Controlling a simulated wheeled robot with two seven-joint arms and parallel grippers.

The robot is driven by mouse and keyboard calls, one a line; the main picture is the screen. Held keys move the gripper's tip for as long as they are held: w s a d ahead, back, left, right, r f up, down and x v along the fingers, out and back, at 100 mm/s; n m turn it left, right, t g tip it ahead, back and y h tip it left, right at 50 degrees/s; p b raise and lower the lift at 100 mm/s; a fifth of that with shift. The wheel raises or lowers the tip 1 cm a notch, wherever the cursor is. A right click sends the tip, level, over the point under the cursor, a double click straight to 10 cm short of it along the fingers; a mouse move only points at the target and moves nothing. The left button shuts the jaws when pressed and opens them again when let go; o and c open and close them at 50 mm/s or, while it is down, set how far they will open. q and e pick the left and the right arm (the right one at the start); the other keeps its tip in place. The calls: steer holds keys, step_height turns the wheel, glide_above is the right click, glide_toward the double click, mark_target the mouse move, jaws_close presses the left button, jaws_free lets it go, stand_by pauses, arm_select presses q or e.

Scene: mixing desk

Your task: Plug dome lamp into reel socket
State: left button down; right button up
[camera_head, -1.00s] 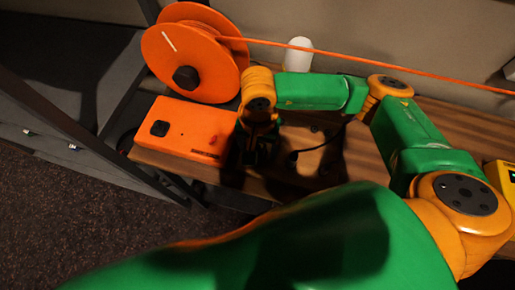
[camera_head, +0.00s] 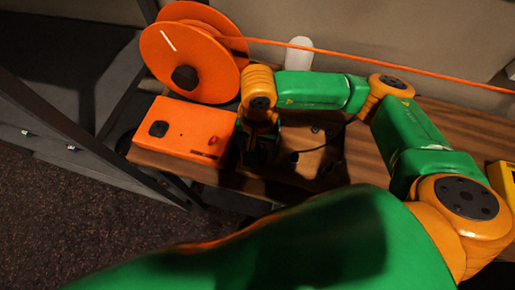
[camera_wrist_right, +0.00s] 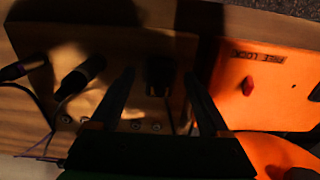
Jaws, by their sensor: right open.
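Two dark plugs with cables, one nearer (camera_wrist_right: 82,75) and one at the edge (camera_wrist_right: 22,69), lie to the left there. A white rounded object (camera_head: 299,46), possibly the dome lamp, stands behind my arm. My left gripper is not in view.
The orange reel (camera_head: 193,50) stands behind its orange box (camera_head: 180,130), which has a red button (camera_wrist_right: 248,86). An orange cord (camera_head: 400,70) stretches right from the reel. A yellow device (camera_head: 503,180) is at the right edge. The desk's front edge runs close below.

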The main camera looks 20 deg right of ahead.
mark_target(258, 149)
steer(key=shift+b, duration=0.4)
jaws_close()
steer(key=shift+r, duration=0.1)
steer(key=shift+r+p, duration=1.8)
steer(key=shift+r, duration=1.15)
